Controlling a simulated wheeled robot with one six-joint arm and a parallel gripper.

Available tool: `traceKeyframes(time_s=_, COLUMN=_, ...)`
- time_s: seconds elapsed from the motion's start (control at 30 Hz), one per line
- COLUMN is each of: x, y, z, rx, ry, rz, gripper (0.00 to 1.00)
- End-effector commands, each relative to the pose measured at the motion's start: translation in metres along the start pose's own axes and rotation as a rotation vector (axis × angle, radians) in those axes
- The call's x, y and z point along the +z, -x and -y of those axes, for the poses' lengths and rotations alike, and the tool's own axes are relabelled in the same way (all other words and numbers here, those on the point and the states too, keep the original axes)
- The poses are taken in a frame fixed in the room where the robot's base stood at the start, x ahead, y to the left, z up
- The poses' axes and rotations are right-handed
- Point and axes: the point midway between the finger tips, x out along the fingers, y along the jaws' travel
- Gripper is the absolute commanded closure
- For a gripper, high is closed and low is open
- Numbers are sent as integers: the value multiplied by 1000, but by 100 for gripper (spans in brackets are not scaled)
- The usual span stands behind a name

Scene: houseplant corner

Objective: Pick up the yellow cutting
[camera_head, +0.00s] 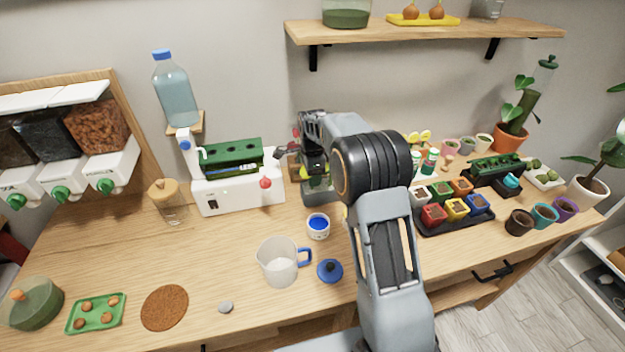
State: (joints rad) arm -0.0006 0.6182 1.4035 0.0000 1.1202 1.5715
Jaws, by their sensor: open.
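My gripper (313,165) is open, pointing down over a grey container (320,198) with green contents at the back middle of the bench. My arm partly covers this area. No yellow cutting can be made out for certain. A small yellow bit (301,173) shows beside my gripper's fingers; it is too small to tell what it is. Another yellow bit shows at the left edge of my arm, mostly hidden. I cannot tell whether the gripper touches anything.
A white machine (240,196) with a green top stands left of my gripper. Coloured pots in a dark tray (455,226) are to the right.

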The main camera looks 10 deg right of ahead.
Motion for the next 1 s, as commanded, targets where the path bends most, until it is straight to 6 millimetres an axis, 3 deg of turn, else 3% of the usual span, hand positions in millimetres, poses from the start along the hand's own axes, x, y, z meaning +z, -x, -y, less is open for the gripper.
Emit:
traceKeyframes(time_s=0.17, x=0, y=0, z=0, rx=0, ry=0, rz=0, gripper=53)
traceKeyframes(time_s=0.67, x=0, y=0, z=0, rx=0, ry=0, rz=0, gripper=100)
traceKeyframes(time_s=1.0, x=0, y=3, z=0, rx=-1, ry=0, rz=0, gripper=100)
